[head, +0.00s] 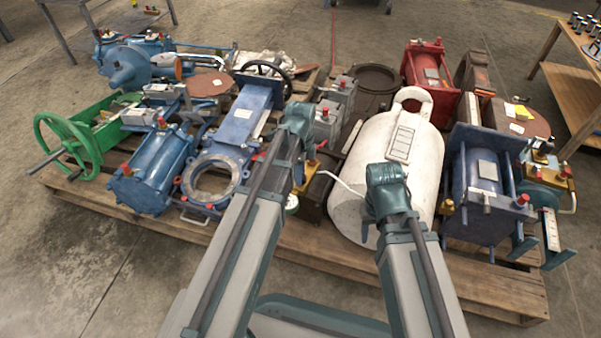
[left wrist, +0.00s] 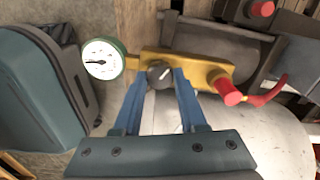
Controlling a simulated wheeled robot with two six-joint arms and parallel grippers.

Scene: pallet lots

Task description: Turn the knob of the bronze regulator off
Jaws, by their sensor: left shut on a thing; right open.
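The bronze regulator (left wrist: 195,63) lies across the upper middle of the left wrist view, with a round green-rimmed gauge (left wrist: 102,59) at its left end. Its dark knob (left wrist: 159,74) has a pale mark. My left gripper (left wrist: 161,80) is shut on the knob, one blue finger on each side. A red-capped fitting (left wrist: 228,91) with a red lever is at the regulator's right. In the head view the regulator (head: 303,172) shows only partly, beside my left arm. My right arm comes in at the lower middle; I cannot make out its gripper.
A white tank (head: 385,160) lies just right of the regulator. A blue cylinder unit (head: 484,190) and another brass-coloured fitting (head: 545,175) stand further right. Blue and green valves crowd the left of the wooden pallet (head: 285,240). The floor (head: 60,270) at the lower left is clear.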

